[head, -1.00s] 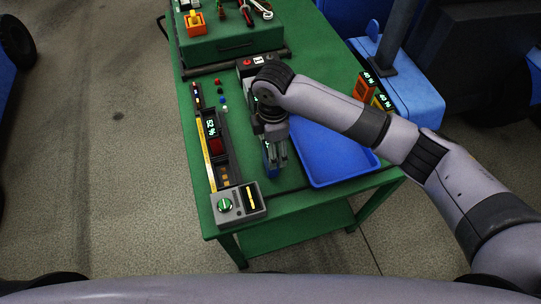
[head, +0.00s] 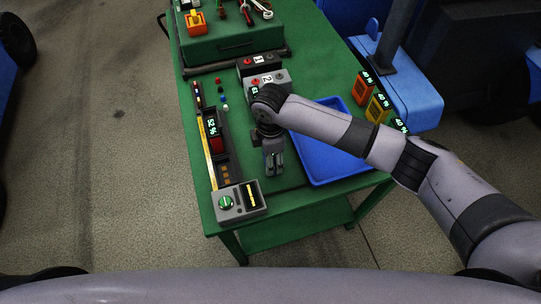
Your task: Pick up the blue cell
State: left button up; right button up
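I cannot make out a blue cell for certain; the arm hides part of the table. My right gripper (head: 274,170) hangs over the middle of the green table (head: 295,200), left of the blue tray (head: 325,176). Its fingers point towards the front edge and look close together; I cannot tell their gap or any content. A red cell (head: 216,146) with a lit display sits in the narrow rack on the left. An orange cell (head: 364,87) and a yellow cell (head: 377,109) stand at the right edge. A third display (head: 400,126) shows beside my arm. My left gripper is out of view.
A grey box with a green dial (head: 226,203) sits at the front left corner. Grey fixtures numbered 1 and 2 (head: 281,79) stand behind my gripper. A green case (head: 233,40) fills the back. The table's front middle is clear.

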jog(key=shift+r, duration=0.1)
jog(key=c, duration=0.9)
